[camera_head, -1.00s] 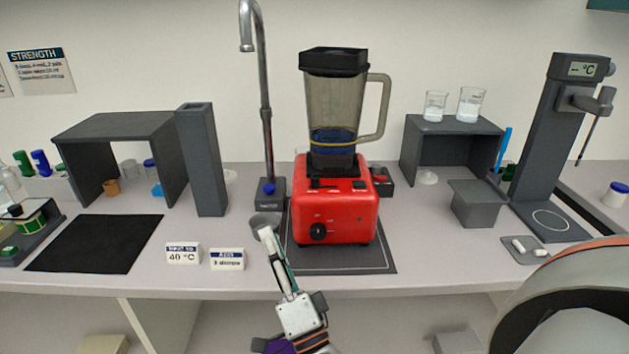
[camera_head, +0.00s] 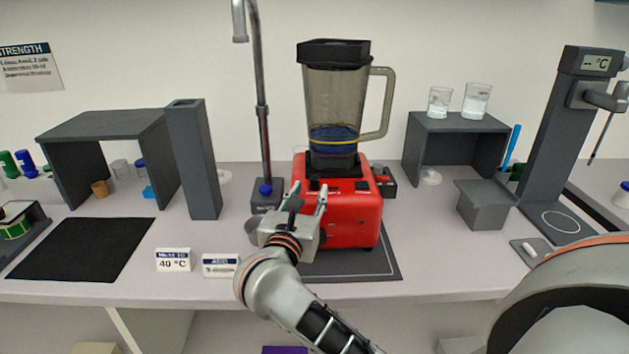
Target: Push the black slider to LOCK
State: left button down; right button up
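The red blender base (camera_head: 352,222) stands on a dark mat and carries the jug (camera_head: 333,98) with a black lid. Small black parts show on the base's upper front edge: one by the fingertips, which looks like the black slider (camera_head: 320,184), and another farther right (camera_head: 361,186). The LOCK marking is too small to read. My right gripper (camera_head: 309,192) is open and empty, in front of the upper left of the base, its fingers pointing up and spread. I cannot tell whether a finger touches the slider. The gripper hides the front dial. My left gripper is not in view.
A tap (camera_head: 262,110) stands close left of the blender. Two small signs (camera_head: 173,260) stand at the front edge. A grey shelf (camera_head: 457,124) with two beakers and a grey box (camera_head: 485,205) are at the right. A black mat (camera_head: 82,248) lies clear at the left.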

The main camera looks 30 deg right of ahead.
aim_at(314, 184)
jog(key=shift+p+x, duration=0.3)
jog(key=shift+x, duration=2.4)
jog(key=shift+d, duration=0.1)
grip_shut()
